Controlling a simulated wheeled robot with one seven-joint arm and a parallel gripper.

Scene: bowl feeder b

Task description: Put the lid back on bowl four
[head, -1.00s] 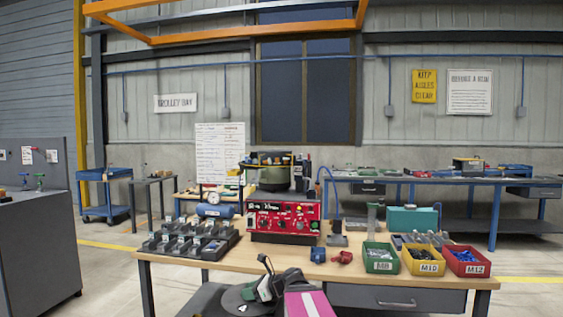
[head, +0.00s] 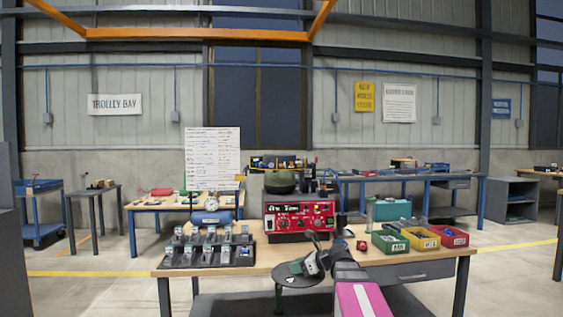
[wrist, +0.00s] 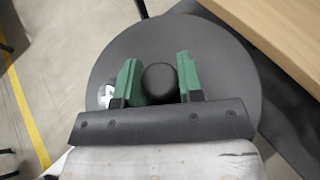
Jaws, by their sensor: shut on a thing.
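My gripper (head: 314,264) is shut on the black knob (wrist: 160,80) of a dark grey round lid (head: 290,270), with one green finger on each side of it. The lid (wrist: 228,75) fills much of the wrist view, and a small white marking on it is partly hidden by the left finger. I hold the lid in front of the near edge of the wooden bench. The dark green bowl (head: 279,183) sits on the red feeder unit (head: 300,221) on the bench, beyond the lid. The unit's label is too blurred to read surely.
On the bench (head: 350,258), a black tray (head: 208,254) of small parts lies left of the feeder. Green (head: 389,243), yellow (head: 421,239) and red (head: 451,237) bins stand on the right. A blue tank with a gauge (head: 212,217) is behind the tray.

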